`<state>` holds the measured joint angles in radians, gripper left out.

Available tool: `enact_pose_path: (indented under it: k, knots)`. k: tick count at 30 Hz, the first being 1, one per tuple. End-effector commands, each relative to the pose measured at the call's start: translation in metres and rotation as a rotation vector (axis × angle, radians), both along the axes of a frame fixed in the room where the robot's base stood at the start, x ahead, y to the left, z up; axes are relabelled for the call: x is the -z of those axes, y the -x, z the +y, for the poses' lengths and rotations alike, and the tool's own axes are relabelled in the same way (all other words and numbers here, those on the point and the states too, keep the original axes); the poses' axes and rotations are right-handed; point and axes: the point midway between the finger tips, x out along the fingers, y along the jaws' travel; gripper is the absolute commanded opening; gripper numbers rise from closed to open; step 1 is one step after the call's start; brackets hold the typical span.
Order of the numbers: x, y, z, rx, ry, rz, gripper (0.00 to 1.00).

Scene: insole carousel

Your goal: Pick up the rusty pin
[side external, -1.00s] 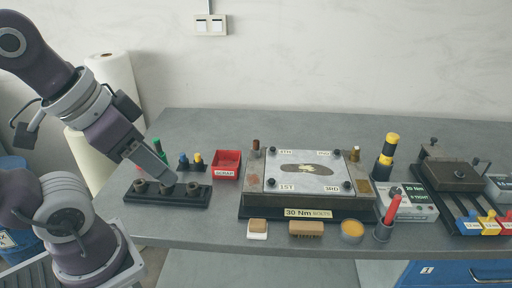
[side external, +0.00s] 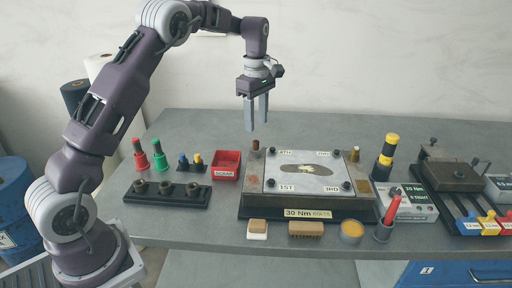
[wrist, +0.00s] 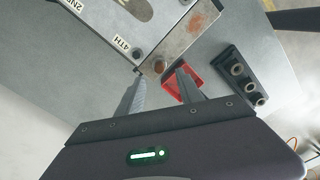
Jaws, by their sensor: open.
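The rusty pin (side external: 256,147) is a short brown pin standing upright at the left end of the metal fixture (side external: 247,180). In the wrist view the rusty pin (wrist: 160,67) shows end-on as a brown disc at the fixture's corner. My gripper (side external: 257,126) is open and empty, pointing down just above the pin. In the wrist view my gripper (wrist: 160,73) has one finger on each side of the pin in the picture. A clear gap to the pin shows in the side view. A second, paler pin (side external: 355,153) stands at the fixture's right end.
A red scrap bin (side external: 226,166) and a black rack with sockets (side external: 167,196) are to the left. The fixture carries a bolted plate (side external: 300,155).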

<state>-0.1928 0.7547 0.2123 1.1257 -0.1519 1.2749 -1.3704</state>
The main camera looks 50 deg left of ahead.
Motion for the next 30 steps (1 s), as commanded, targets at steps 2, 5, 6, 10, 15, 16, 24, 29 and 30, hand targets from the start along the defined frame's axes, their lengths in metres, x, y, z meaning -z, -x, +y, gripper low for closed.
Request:
enact_pose_path:
  k: [2,5,6,10,15,16,24,29,30]
  knots:
    - [0.01,-0.001,0.001,-0.008,0.001,0.005,0.43]
    - [0.025,0.0,0.001,-0.007,0.001,0.005,0.43]
    - [0.032,0.0,0.002,-0.007,0.001,0.006,0.43]
    - [0.058,-0.001,0.004,-0.006,0.002,0.006,0.43]
    - [0.07,-0.002,0.004,-0.004,0.0,0.001,0.43]
    - [0.07,-0.002,0.004,-0.004,0.0,0.001,0.43]
    - [0.07,-0.002,0.004,-0.003,0.0,0.001,0.16]
    - [0.07,-0.002,0.004,-0.003,0.0,0.001,0.0]
    - [0.07,-0.002,0.004,-0.003,0.0,0.001,0.0]
